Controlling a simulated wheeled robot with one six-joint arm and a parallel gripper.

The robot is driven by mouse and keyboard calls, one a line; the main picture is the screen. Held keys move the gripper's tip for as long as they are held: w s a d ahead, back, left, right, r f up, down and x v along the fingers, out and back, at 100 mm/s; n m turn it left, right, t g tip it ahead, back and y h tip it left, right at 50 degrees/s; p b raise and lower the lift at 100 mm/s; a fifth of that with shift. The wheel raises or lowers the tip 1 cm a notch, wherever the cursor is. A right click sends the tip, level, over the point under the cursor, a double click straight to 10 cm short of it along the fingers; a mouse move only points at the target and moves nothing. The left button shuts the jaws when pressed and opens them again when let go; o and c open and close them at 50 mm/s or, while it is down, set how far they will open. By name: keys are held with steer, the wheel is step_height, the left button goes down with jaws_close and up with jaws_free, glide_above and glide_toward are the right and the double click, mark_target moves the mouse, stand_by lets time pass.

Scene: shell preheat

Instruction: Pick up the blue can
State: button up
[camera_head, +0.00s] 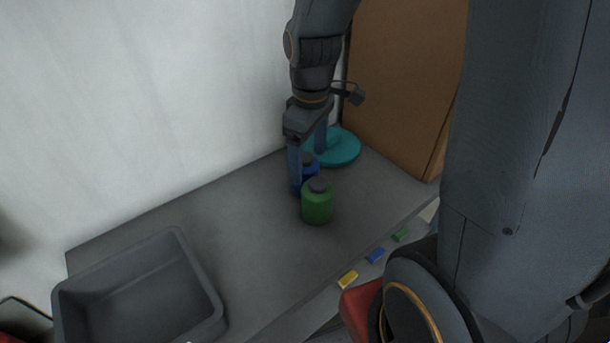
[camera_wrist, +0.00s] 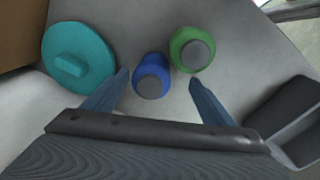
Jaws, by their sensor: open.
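The blue can (camera_head: 311,173) with a dark grey lid stands on the grey counter, partly hidden behind the green can and one of my fingers. In the wrist view the blue can (camera_wrist: 151,67) shows between my two fingertips. My gripper (camera_head: 308,171) points down and is open; in the wrist view my gripper (camera_wrist: 159,77) has one finger on either side of the blue can, with gaps visible. Nothing is held.
A green can (camera_head: 317,208) stands close beside the blue can, near the finger on the right of the wrist view (camera_wrist: 188,48). A teal lidded disc (camera_head: 345,151) lies behind. A grey bin (camera_head: 200,268) and a brown panel (camera_head: 400,80) flank the counter (camera_head: 240,225).

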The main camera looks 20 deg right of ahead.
mark_target(305, 177)
steer(key=w+n, duration=0.2)
steer(key=n, duration=0.1)
steer(key=shift+w+f, duration=0.15)
steer(key=shift+f, duration=0.15)
steer(key=shift+w+f+n+g, duration=0.15)
steer(key=shift+n+g, duration=0.15)
steer(key=shift+n, duration=0.3)
steer(key=shift+s+f+p, duration=0.2)
steer(key=shift+f+p, duration=0.75)
steer(key=shift+f, duration=2.9)
steer(key=c, duration=1.4)
steer(key=shift+r, duration=0.1)
steer(key=shift+c, duration=0.7)
